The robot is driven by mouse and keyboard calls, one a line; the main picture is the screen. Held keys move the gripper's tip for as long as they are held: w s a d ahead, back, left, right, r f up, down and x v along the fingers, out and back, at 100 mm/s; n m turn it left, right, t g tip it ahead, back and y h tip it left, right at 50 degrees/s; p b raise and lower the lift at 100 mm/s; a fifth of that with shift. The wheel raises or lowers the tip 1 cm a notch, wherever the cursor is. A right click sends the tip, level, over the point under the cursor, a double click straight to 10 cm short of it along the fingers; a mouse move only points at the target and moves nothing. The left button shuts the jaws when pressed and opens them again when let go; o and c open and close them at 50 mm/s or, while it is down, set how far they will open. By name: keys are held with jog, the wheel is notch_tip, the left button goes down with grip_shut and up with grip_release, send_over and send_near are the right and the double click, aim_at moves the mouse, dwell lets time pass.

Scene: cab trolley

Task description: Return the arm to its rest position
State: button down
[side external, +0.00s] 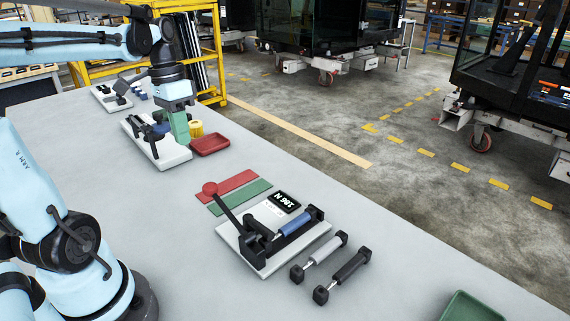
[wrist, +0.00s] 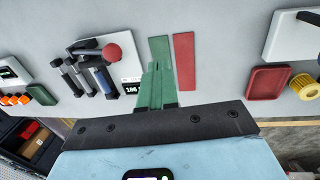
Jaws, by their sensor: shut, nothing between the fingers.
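My gripper (side external: 182,132) has green fingers and points down over the far part of the grey bench. It is beside a white-based fixture (side external: 172,156), close to a red tray (side external: 210,145) and a yellow spool (side external: 196,129). In the wrist view the green fingers (wrist: 155,88) are together with nothing between them. My upper arm reaches across the top left of the side view. Whether the fingertips touch anything below cannot be told.
A press fixture (side external: 257,258) with a red-knobbed lever, blue cylinder and display stands mid-bench. Grey (side external: 320,258) and black (side external: 343,275) cylinders lie beside it. Red (side external: 228,186) and green (side external: 240,197) strips lie behind. A green tray (side external: 470,307) sits at lower right.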

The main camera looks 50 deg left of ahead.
dwell(0.3)
jog(key=w+d+f+t, duration=0.1)
jog(key=d+f+t, duration=0.1)
jog(key=d, duration=0.6)
jog(key=w+d+f+t+y, duration=0.1)
jog(key=w+d+f+t, duration=0.1)
jog(key=d+t, duration=0.3)
jog(key=d, duration=0.3)
jog(key=shift+d+y, duration=0.25)
jog(key=shift+y, duration=0.05)
